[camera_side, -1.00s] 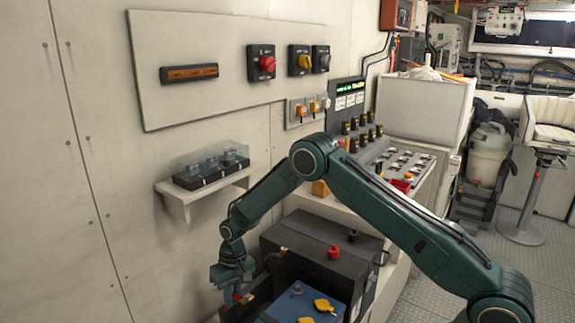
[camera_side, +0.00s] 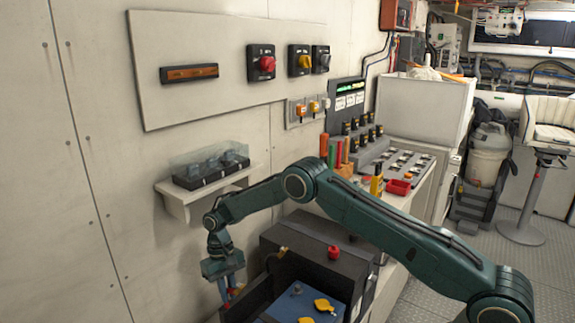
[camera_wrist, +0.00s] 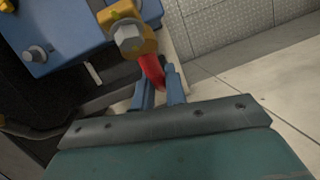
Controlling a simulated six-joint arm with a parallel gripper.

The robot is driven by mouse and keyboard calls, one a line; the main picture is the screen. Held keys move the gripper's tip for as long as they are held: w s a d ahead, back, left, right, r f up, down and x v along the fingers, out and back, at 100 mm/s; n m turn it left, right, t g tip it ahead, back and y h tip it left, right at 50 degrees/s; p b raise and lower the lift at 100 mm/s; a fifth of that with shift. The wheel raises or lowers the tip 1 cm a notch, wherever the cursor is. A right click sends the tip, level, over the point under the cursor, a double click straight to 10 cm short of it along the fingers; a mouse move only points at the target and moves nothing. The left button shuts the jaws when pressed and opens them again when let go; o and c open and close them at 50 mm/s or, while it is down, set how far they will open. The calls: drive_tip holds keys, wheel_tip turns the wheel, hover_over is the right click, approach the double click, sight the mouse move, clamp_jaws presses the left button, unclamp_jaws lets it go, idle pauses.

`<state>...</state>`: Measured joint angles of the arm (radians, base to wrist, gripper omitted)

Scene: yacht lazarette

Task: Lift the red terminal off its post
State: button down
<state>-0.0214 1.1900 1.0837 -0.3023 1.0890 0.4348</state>
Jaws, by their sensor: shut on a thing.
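The red terminal is a brass clamp (camera_wrist: 128,32) with a grey bolt and a red cable end (camera_wrist: 152,72). My gripper (camera_wrist: 160,84) has its blue fingers shut on the red cable end in the wrist view. In the side view my gripper (camera_side: 229,292) points down at the left of the blue battery (camera_side: 290,310), largely hiding the terminal. The clamp appears over a corner of the battery in the wrist view; I cannot tell whether it is around a post or clear of it. A bare grey post (camera_wrist: 38,54) shows elsewhere on the battery.
A dark box with a red knob (camera_side: 334,252) stands right behind the battery. Yellow caps (camera_side: 324,305) sit on the battery top. A wall shelf (camera_side: 178,200) with a clear-covered fuse block (camera_side: 210,165) is above my gripper.

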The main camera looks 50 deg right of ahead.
drive_tip(key=shift+a, duration=0.1)
drive_tip(key=c, duration=1.5)
unclamp_jaws()
drive_tip(key=shift+o, duration=0.2)
drive_tip(key=shift+s+t, duration=0.35)
drive_tip(key=shift+t, duration=0.15)
drive_tip(key=shift+s+f+t, duration=0.25)
drive_tip(key=shift+s+t, duration=0.4)
drive_tip(key=shift+t, duration=0.35)
wheel_tip(320, 180, up, 14)
drive_tip(key=d, duration=0.2)
drive_tip(key=s+d+r+n+t, duration=0.1)
drive_tip(key=s+d+r, duration=0.1)
drive_tip(key=s+r, duration=0.8)
drive_tip(key=shift+s+r+n+t, duration=0.35)
drive_tip(key=shift+r+n+t, duration=0.05)
drive_tip(key=shift+r, duration=1.45)
drive_tip(key=shift+s+r, duration=0.1)
